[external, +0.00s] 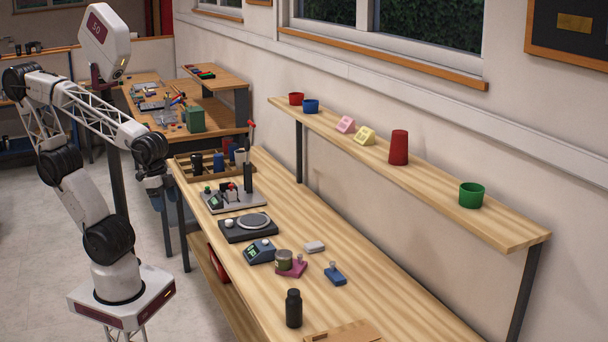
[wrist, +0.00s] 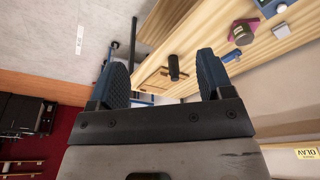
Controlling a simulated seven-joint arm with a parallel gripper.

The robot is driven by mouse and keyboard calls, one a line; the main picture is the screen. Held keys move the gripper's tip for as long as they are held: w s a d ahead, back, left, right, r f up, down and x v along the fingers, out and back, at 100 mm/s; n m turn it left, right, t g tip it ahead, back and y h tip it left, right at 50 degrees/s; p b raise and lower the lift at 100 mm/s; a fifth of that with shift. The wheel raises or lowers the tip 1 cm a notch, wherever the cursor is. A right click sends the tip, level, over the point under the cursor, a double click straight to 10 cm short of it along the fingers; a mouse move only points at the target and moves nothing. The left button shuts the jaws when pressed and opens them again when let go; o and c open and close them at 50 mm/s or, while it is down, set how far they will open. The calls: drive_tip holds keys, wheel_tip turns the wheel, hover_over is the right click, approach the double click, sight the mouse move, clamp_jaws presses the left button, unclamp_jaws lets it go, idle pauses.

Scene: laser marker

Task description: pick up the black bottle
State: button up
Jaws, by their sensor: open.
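The black bottle (external: 293,308) stands upright near the front end of the wooden workbench in the external view. In the wrist view the black bottle (wrist: 174,67) shows beyond the fingers, between them in the picture but some way off. My gripper (external: 157,198) hangs off the far left end of the bench, well away from the bottle. In the wrist view my gripper (wrist: 163,78) has its two dark ribbed fingers spread wide with nothing between them.
A wooden board (external: 345,333) lies beside the bottle. A shelf (external: 430,180) with cups runs above the bench's back side.

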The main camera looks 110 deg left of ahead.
drive_tip(key=shift+o, duration=1)
drive_tip(key=shift+w, duration=0.1)
drive_tip(key=w+d+f+n+t, duration=0.1)
drive_tip(key=w+d+f+t, duration=0.15)
drive_tip(key=w, duration=0.65)
drive_tip(key=w+d+f+t, duration=0.2)
drive_tip(key=w+f, duration=0.2)
drive_tip(key=w, duration=0.5)
drive_tip(key=w+d+f+n+t, duration=0.1)
drive_tip(key=w+d+f+t, duration=0.15)
drive_tip(key=w, duration=0.65)
drive_tip(key=w+a+f+n+t+y, duration=0.1)
drive_tip(key=w+f+n+y, duration=0.1)
drive_tip(key=w+f, duration=0.6)
drive_tip(key=n+t+y, duration=0.1)
drive_tip(key=y, duration=0.3)
approach(294, 308)
drive_tip(key=a, duration=0.3)
drive_tip(key=shift+w+a+f+t, duration=0.15)
drive_tip(key=shift+f, duration=0.25)
drive_tip(key=shift+w+a+f+t, duration=0.1)
drive_tip(key=shift+w+f+t, duration=0.1)
drive_tip(key=shift+f, duration=0.25)
drive_tip(key=shift+w, duration=0.1)
